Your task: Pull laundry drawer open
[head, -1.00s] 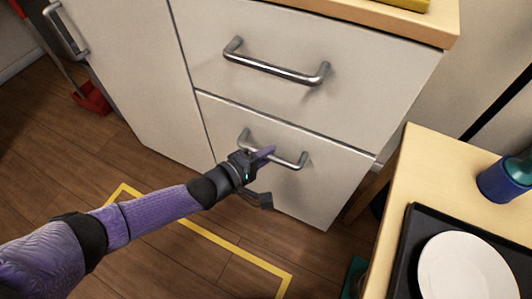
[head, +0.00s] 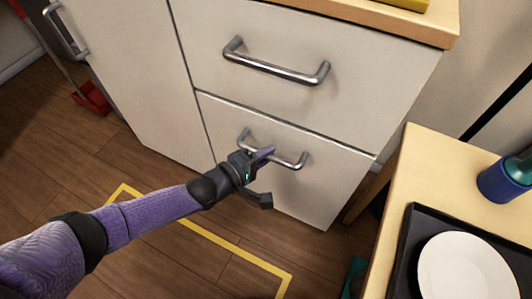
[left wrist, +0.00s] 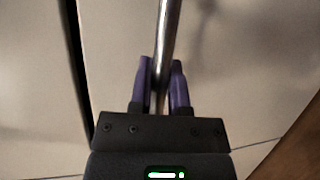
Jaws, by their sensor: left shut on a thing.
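The lower drawer (head: 322,190) is a white front with a metal bar handle (head: 288,163), and it looks flush with the cabinet. My left gripper (head: 262,156) is at the middle-left of this handle. In the left wrist view the handle bar (left wrist: 168,40) runs down between the two purple fingers of my left gripper (left wrist: 163,82), which are shut on it. The gripper hides part of the bar in the head view. My right gripper is not in view.
An upper drawer (head: 300,105) with its own handle (head: 277,69) is above. Yellow tape (head: 215,236) marks the open floor below.

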